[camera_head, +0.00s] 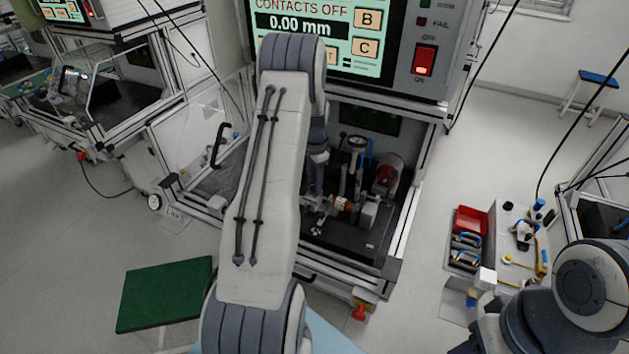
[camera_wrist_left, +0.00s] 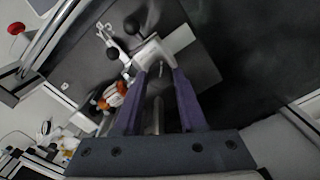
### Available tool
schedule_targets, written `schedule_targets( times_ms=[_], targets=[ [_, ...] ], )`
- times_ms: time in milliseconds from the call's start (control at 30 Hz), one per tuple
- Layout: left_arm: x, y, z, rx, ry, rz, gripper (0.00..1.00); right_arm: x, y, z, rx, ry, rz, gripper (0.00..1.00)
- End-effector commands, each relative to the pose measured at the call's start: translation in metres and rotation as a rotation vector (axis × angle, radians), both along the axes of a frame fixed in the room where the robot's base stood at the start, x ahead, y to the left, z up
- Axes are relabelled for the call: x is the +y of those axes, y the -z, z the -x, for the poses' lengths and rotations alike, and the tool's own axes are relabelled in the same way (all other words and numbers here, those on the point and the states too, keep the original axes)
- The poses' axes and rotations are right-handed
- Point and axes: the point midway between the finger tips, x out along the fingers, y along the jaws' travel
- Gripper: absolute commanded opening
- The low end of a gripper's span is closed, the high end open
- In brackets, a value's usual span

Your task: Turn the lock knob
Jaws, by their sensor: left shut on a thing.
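My left gripper (camera_head: 314,190) reaches down into the open test cabinet in the head view, partly hidden by my own arm. In the left wrist view its two purple fingers (camera_wrist_left: 159,72) are shut on a small pale metal piece (camera_wrist_left: 153,50), which looks like the lock knob. The fingers cover much of it, so its turn angle cannot be told. Beside it are black ball knobs (camera_wrist_left: 131,25) and an orange copper-wound part (camera_wrist_left: 115,93), which also shows in the head view (camera_head: 344,204). My right gripper is not in view.
The cabinet's dark base plate (camera_head: 345,240) carries a dial gauge (camera_head: 357,142) and a round motor-like part (camera_head: 388,172) close by. Above is a screen (camera_head: 330,35) reading "CONTACTS OFF" and 0.00 mm.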

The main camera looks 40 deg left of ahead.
Motion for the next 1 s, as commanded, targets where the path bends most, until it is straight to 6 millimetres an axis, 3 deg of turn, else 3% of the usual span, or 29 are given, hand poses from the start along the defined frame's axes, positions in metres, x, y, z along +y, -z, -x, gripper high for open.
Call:
schedule_targets(
  times_ms=[33,100,467,1000],
  targets=[
    [0.001,-0.002,-0.001,-0.004,0.000,-0.002,0.52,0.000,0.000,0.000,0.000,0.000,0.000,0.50],
    [0.001,-0.001,-0.001,-0.003,-0.001,-0.002,0.70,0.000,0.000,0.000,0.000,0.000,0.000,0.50],
    [0.000,-0.004,-0.001,-0.003,-0.001,-0.001,0.70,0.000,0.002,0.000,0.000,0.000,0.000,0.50],
    [0.001,-0.093,-0.001,-0.005,-0.001,-0.003,0.70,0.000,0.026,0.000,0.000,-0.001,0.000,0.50]
  ],
)
